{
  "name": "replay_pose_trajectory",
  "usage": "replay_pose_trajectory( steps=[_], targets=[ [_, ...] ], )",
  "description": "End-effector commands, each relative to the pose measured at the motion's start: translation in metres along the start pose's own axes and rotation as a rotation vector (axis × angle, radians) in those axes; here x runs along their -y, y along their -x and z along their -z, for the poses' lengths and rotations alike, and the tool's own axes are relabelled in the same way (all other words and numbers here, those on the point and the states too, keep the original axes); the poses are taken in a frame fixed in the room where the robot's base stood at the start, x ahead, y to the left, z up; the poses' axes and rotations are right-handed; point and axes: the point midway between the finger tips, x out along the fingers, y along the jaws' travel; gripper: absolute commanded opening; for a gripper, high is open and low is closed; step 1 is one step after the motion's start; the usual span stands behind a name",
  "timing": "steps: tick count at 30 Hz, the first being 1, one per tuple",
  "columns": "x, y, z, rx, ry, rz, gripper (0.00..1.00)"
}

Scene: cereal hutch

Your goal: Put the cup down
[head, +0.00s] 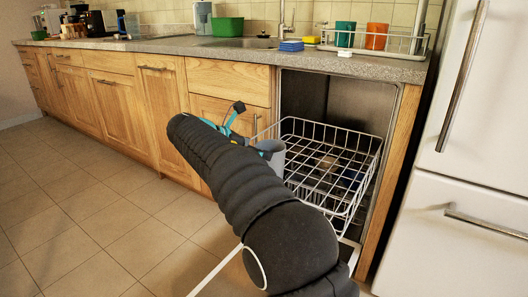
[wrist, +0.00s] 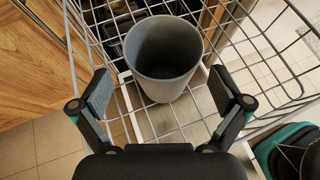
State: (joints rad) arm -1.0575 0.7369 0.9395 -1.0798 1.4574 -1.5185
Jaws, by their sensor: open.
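The grey cup (wrist: 162,88) stands upright, mouth up, at the white wire dish rack (wrist: 130,125) in the wrist view. In the head view the cup (head: 273,154) shows at the rack's left edge, partly hidden by my arm. My gripper (wrist: 160,95) is open and empty, its two fingers spread on either side of the cup's near side with gaps to it. In the head view my gripper (head: 240,122) is mostly hidden behind my arm. The exact contact under the cup is hard to see.
The rack is pulled out of the dishwasher opening (head: 318,97) under the counter (head: 180,46). Oak cabinets (head: 110,95) are on the left, a white fridge (head: 480,190) on the right. Green and orange cups (head: 376,37) stand in a counter rack. The tiled floor (head: 75,210) is clear.

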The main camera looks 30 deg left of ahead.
Motion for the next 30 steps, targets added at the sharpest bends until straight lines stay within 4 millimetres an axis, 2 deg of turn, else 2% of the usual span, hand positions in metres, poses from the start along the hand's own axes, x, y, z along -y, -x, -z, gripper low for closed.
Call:
replay_pose_trajectory(
  steps=[1,6,10,15,26,30],
  targets=[
    [-0.001,0.014,-0.003,0.0,0.0,-0.003,1.0],
    [-0.001,0.049,-0.002,0.0,0.0,-0.003,1.0],
    [0.0,0.069,-0.002,0.0,0.0,-0.001,1.0],
    [0.0,0.084,-0.001,0.0,-0.001,0.0,1.0],
    [0.001,0.087,-0.001,-0.001,-0.004,0.002,1.0],
    [0.018,0.071,-0.019,-0.034,-0.065,0.018,1.0]
  ],
)
